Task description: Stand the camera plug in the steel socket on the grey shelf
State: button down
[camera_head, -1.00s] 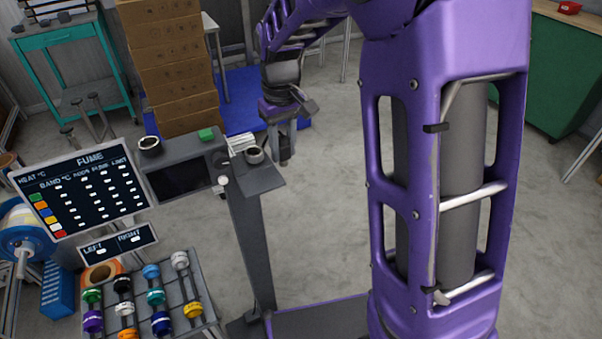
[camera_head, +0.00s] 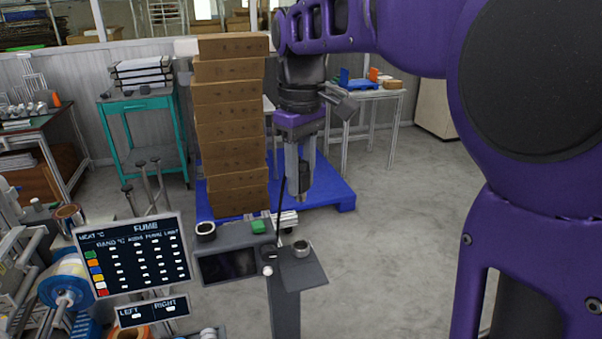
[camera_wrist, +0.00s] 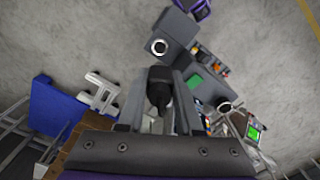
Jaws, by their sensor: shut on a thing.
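My gripper (camera_head: 304,192) points down and is shut on the black camera plug (camera_head: 303,178). In the wrist view the dark plug (camera_wrist: 160,84) sits between the fingers, and its far end narrows. The steel socket (camera_head: 301,248) is a short upright ring on the grey shelf (camera_head: 308,278). The gripper is above the socket in the head view, apart from it. In the wrist view the socket (camera_wrist: 158,47) shows as a bright ring beyond the plug on the shelf (camera_wrist: 177,26). Its opening looks empty.
A dark control box (camera_head: 228,264) with a green block (camera_head: 258,226) and another ring (camera_head: 205,230) adjoins the shelf. A FUME display board (camera_head: 134,252) stands at left. Stacked cartons (camera_head: 228,130) and a blue pallet (camera_head: 335,190) are behind. Floor at right is clear.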

aim_at(300, 199)
notch_tip(300, 199, down, 4)
jog(key=b, duration=0.3)
jog(key=shift+f+b, duration=0.25)
jog(key=shift+b, duration=0.1)
jog(key=shift+f+b, duration=1.15)
jog(key=shift+f, duration=1)
jog(key=shift+f+b, duration=1.05)
jog(key=shift+f, duration=0.85)
jog(key=c, duration=0.5)
grip_release()
notch_tip(300, 199, up, 18)
jog(key=p, duration=0.5)
jog(key=shift+f, duration=0.25)
